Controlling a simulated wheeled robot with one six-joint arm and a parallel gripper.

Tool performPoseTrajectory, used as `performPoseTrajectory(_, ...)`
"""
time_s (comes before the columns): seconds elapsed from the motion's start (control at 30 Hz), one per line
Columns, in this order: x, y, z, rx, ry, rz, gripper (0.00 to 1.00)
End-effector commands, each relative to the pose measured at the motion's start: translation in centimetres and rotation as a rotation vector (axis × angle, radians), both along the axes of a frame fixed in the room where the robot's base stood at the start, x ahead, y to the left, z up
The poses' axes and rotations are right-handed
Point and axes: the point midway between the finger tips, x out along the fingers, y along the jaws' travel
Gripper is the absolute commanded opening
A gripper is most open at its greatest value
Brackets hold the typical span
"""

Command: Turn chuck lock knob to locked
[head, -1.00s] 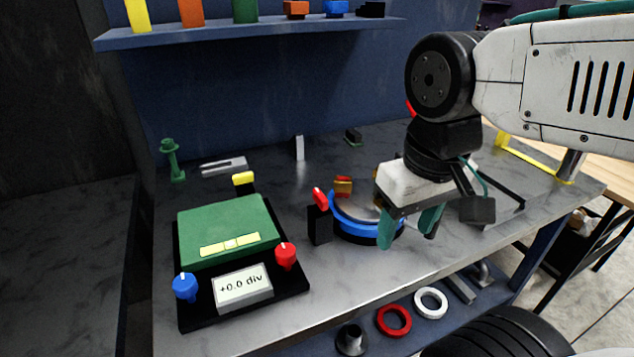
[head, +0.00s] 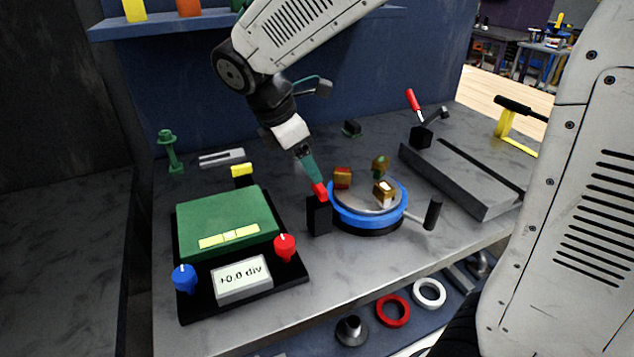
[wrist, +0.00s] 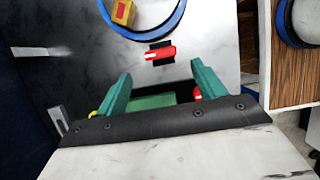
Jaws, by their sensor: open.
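The red chuck lock knob (head: 320,191) sits on top of a black post (head: 319,215) at the left side of the round chuck with a blue rim (head: 368,221). In the wrist view the knob (wrist: 160,53) lies sideways, just beyond the fingertips and roughly midway between them. My gripper (head: 315,180) comes down from the upper left, its teal fingers close above the knob. In the wrist view my gripper (wrist: 161,70) is open and empty. In the head view the fingertips overlap the knob's top, so I cannot tell whether they touch it.
Several gold-brown jaw blocks (head: 382,192) stand on the chuck, and a black-ended handle (head: 432,212) sticks out at its right. A green-topped box (head: 226,220) with a red knob (head: 285,246) and blue knob (head: 184,277) stands at left. A grey rail (head: 460,180) lies at right.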

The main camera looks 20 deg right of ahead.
Motion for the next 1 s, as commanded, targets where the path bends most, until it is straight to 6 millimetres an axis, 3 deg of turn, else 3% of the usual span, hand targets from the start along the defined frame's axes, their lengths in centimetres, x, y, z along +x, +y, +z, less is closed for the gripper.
performPoseTrajectory(0.4, -0.1, -2.5, -5.6, 0.000, 0.000, -0.005, 0.69)
performPoseTrajectory(0.77, -0.1, -2.7, -6.3, 0.001, -0.002, -0.005, 0.69)
performPoseTrajectory(0.93, -0.1, -2.7, -6.3, 0.001, -0.002, -0.005, 0.27)
performPoseTrajectory(1.0, -0.1, -2.7, -6.3, 0.001, -0.002, -0.005, 0.24)
